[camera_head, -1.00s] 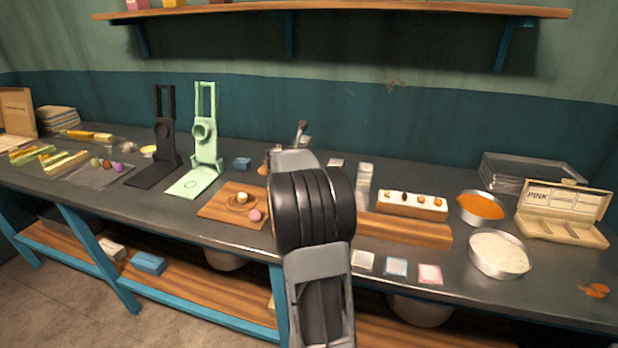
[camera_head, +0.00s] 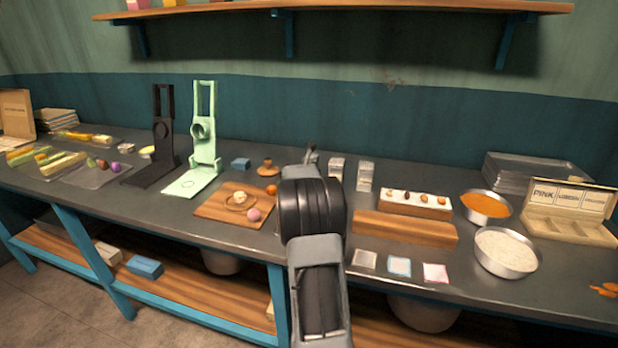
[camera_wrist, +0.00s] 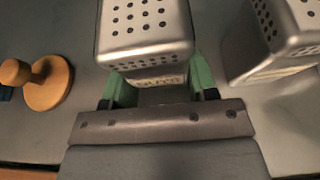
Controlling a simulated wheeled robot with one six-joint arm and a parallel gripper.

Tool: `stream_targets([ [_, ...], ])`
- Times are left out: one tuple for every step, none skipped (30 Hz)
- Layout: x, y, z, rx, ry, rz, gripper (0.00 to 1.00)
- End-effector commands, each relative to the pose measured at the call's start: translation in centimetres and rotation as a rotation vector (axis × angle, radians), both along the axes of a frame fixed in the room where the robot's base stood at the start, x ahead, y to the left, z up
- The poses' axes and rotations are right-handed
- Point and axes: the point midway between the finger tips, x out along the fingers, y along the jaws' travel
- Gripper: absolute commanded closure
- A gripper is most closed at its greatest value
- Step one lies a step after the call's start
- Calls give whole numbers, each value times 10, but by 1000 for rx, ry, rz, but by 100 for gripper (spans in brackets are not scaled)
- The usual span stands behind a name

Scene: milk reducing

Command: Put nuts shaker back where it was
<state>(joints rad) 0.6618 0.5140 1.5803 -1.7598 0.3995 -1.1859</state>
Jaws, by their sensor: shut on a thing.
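A metal shaker with a holed top (camera_wrist: 148,30) is between the green fingers of my gripper (camera_wrist: 158,84) in the wrist view, which are shut on it. A small label shows low on its side, but I cannot read it. It looks upright, at or just above the counter; I cannot tell if it touches. In the head view my arm hides it. A second shaker (camera_wrist: 280,40) stands close on its right in the wrist view. In the head view two shakers stand right of my wrist, one nearer it (camera_head: 337,168) and one farther right (camera_head: 365,175).
A round wooden knob (camera_wrist: 45,83) lies left of the held shaker. A wooden board (camera_head: 215,207) with a small ball stands left of my arm. A long wooden block (camera_head: 405,230), a white powder pan (camera_head: 506,252) and an orange pan (camera_head: 487,207) are to the right.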

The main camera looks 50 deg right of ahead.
Motion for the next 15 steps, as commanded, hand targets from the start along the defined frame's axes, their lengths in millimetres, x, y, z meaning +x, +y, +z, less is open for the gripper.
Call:
stream_targets([
  [0,0,1,-1,0,0,75],
  [0,0,1,-1,0,0,75],
  [0,0,1,-1,0,0,75],
  [0,0,1,-1,0,0,75],
  [0,0,1,-1,0,0,75],
  [0,0,1,-1,0,0,75],
  [0,0,0,-1,0,0,75],
  [0,0,-1,-1,0,0,75],
  [0,0,-2,-1,0,0,75],
  [0,0,-3,-1,0,0,75],
  [0,0,-4,-1,0,0,75],
  [0,0,-3,0,0,0,43],
  [0,0,-3,0,0,0,40],
  [0,0,-3,0,0,0,38],
  [0,0,-3,0,0,0,34],
])
